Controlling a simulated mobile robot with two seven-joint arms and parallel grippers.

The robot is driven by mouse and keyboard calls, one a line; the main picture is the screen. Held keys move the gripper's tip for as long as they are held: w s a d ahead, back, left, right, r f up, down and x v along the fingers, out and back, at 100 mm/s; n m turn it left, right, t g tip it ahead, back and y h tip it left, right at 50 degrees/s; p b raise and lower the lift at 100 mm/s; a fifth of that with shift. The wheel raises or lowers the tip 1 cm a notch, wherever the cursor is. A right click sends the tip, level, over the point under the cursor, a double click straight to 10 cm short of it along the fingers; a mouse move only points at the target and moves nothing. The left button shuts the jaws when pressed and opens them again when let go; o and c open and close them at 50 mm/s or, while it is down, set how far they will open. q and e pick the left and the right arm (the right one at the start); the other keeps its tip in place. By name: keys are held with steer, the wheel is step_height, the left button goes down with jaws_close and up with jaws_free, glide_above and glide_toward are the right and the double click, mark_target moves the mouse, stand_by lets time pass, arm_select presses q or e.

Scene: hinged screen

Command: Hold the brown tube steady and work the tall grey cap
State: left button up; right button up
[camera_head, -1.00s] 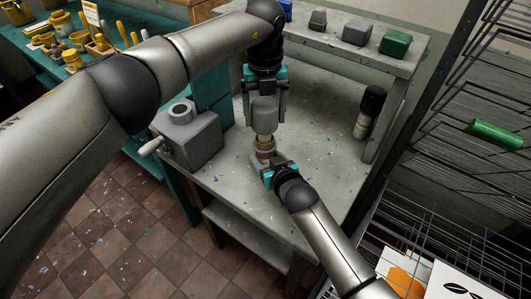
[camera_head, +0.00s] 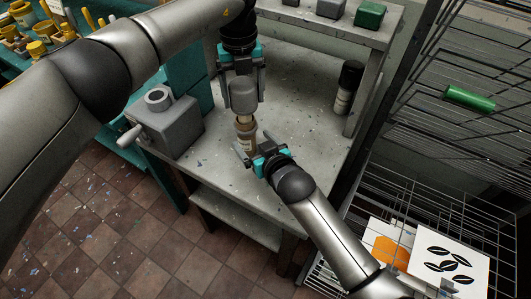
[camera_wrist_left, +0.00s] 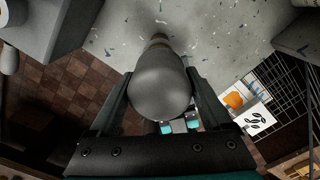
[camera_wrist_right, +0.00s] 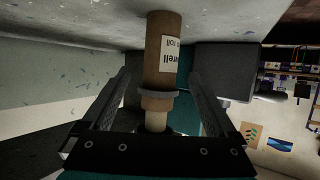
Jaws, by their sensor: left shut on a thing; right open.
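The tall grey cap (camera_head: 243,95) is between the fingers of my left gripper (camera_head: 241,100), which is shut on it from above. In the left wrist view the cap (camera_wrist_left: 160,85) fills the space between the fingers. The brown tube (camera_head: 246,136) stands upright on the bench below the cap, with a paler neck between them. In the right wrist view the tube (camera_wrist_right: 163,50) shows a white label, a ring and the pale neck. My right gripper (camera_head: 249,157) is open beside the tube, which shows between its fingers with gaps on both sides.
A grey box with a crank handle (camera_head: 172,125) stands on the bench's left. A black-topped container (camera_head: 347,86) stands at the right, by a raised shelf with a green block (camera_head: 370,14). A wire rack (camera_head: 440,110) borders the right. The bench surface between is clear.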

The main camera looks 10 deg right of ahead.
steer(key=v, duration=0.7)
steer(key=shift+s, duration=0.25)
